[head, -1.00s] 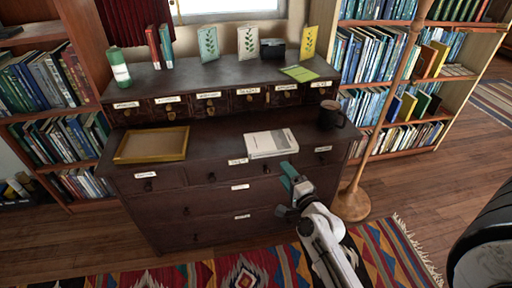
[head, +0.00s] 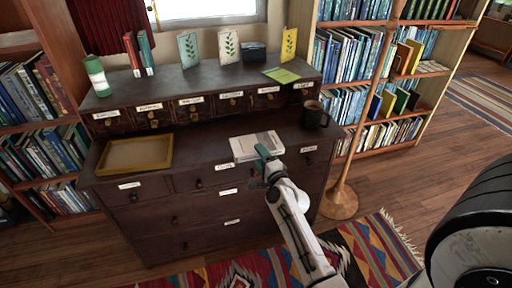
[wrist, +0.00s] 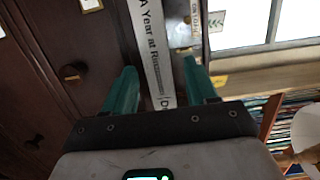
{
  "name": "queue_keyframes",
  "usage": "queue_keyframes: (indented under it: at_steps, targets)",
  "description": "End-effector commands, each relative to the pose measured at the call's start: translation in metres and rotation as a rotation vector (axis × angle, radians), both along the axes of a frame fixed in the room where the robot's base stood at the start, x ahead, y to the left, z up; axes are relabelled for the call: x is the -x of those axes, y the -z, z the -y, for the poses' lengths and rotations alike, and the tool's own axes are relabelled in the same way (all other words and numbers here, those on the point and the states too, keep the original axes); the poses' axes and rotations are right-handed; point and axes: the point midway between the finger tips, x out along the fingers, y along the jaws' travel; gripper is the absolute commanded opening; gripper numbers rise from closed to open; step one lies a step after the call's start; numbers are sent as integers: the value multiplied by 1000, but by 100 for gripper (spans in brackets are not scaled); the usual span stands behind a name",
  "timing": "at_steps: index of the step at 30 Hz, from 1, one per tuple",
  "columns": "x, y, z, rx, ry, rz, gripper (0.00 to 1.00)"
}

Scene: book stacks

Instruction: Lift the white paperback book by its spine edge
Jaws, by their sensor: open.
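The white paperback book (head: 256,145) lies flat on the lower top of the dark wooden dresser, near its front edge. My gripper (head: 264,157) is at the book's front edge, and its teal finger overlaps the book in the head view. In the wrist view the white spine (wrist: 155,62) with its printed title runs between the two open teal fingers of my gripper (wrist: 160,88). The jaws are open. The frames do not show clearly whether a finger touches the book. My gripper hides part of the book's front edge in the head view.
A wooden tray (head: 136,138) lies left of the book. A dark mug (head: 315,114) stands to the right, near a floor lamp's pole (head: 349,152). The dresser's raised back (head: 190,85) carries cards and a green-white cylinder (head: 97,76). Bare dresser top separates tray and book.

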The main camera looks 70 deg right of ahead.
Motion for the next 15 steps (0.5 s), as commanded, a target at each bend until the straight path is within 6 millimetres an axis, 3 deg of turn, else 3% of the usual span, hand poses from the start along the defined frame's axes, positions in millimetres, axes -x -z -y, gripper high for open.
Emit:
queue_keyframes:
  at_steps: [10,15]
  targets:
    - [-5,0,5,0,-1,-1,56]
    - [-5,0,4,0,-1,-1,40]
